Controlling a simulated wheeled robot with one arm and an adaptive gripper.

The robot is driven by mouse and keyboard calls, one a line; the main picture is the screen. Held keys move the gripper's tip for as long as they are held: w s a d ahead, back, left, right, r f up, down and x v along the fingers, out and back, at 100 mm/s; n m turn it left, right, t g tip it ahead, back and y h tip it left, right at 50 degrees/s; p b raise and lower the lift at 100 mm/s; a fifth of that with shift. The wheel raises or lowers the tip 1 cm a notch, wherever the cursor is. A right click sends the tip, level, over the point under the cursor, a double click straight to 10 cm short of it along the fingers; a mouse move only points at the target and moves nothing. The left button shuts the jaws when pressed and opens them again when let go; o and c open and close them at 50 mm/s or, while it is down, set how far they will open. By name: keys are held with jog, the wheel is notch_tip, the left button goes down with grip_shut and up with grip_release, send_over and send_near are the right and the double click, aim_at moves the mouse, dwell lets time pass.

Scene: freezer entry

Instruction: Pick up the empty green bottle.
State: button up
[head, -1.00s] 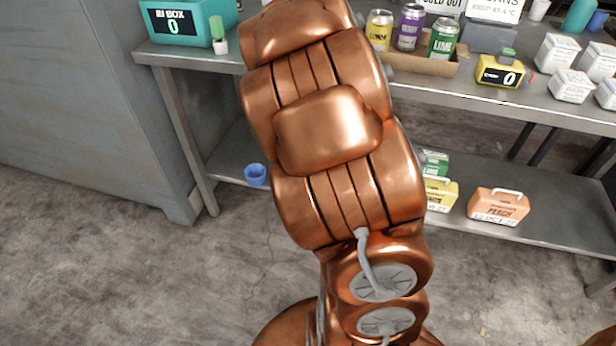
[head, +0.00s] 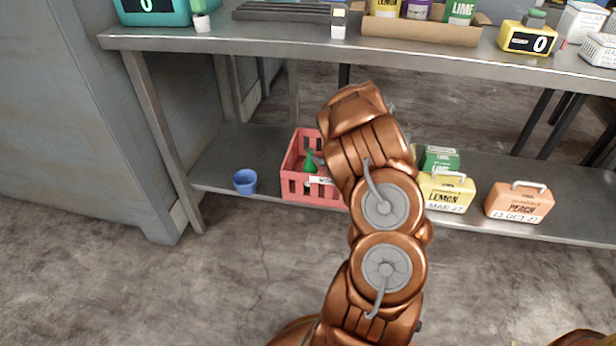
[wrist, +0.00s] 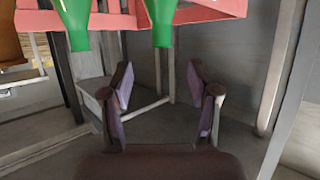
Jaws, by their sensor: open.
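A green bottle (head: 310,164) shows inside the red crate (head: 301,186) on the lower shelf in the head view. In the wrist view two green bottle shapes, one at the upper left (wrist: 76,22) and one at the upper middle (wrist: 161,22), point down from the pink-red crate (wrist: 205,9). I cannot tell from these views which bottle is empty. My gripper (wrist: 160,76) is open, with nothing between its fingers; both bottles lie beyond the fingertips and apart from them. In the head view my arm hides most of the gripper and the crate's right side.
A blue cup (head: 245,181) stands left of the crate. A yellow lemon box (head: 446,192), a green box (head: 440,159) and an orange peach box (head: 519,203) stand to the right. The upper counter (head: 270,45) overhangs this shelf. A grey cabinet (head: 70,120) stands at left.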

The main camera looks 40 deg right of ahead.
aim_at(312, 152)
jog(key=shift+x, duration=1.15)
jog(key=shift+b+x, duration=1.1)
jog(key=shift+x, duration=1.4)
jog(key=shift+a, duration=0.15)
jog(key=shift+c, duration=0.3)
grip_shut()
